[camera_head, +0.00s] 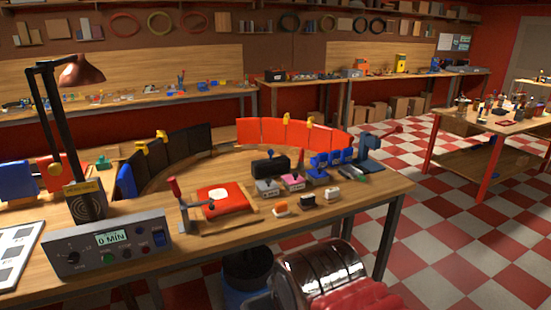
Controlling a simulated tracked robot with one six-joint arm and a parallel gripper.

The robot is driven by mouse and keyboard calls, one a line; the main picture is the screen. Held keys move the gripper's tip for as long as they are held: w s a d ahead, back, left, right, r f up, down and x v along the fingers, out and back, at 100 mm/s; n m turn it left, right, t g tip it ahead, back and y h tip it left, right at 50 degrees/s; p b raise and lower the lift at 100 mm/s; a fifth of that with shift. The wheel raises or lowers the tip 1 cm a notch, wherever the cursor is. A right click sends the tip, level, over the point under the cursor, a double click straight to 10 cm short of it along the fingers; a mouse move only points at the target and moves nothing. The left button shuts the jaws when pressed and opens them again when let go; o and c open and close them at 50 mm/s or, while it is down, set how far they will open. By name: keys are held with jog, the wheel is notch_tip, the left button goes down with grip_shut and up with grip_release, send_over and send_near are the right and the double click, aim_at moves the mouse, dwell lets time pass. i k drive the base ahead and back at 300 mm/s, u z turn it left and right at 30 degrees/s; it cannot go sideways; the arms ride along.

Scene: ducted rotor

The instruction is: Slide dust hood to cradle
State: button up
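I cannot tell for certain which thing is the dust hood or which is the cradle. A red block with a white round mark (222,198) lies on a low wooden tray (232,221) on the near bench. A lever clamp with a red handle (176,199) stands at its left. Red curved panels (290,132) and black curved panels (184,148) stand in an arc behind it, with small yellow clips on top. A glossy dark ribbed rounded thing and a red part fill the bottom edge; I cannot tell what they are. My gripper is not in view.
A control box reading "0 MIN" (110,244) and a black-armed lamp (84,70) stand at the left of the bench (372,192). Small switches, blue clamps (340,157) and a blue tool (368,152) crowd the right. A blue bin (246,277) is below. The checkered floor at right is open.

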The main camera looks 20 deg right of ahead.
aim_at(271, 166)
jog(key=k, duration=0.95)
jog(key=z, duration=0.5)
jog(key=i, duration=1.95)
jog(key=u, duration=0.7)
jog(key=i, duration=0.45)
jog(key=u, duration=0.35)
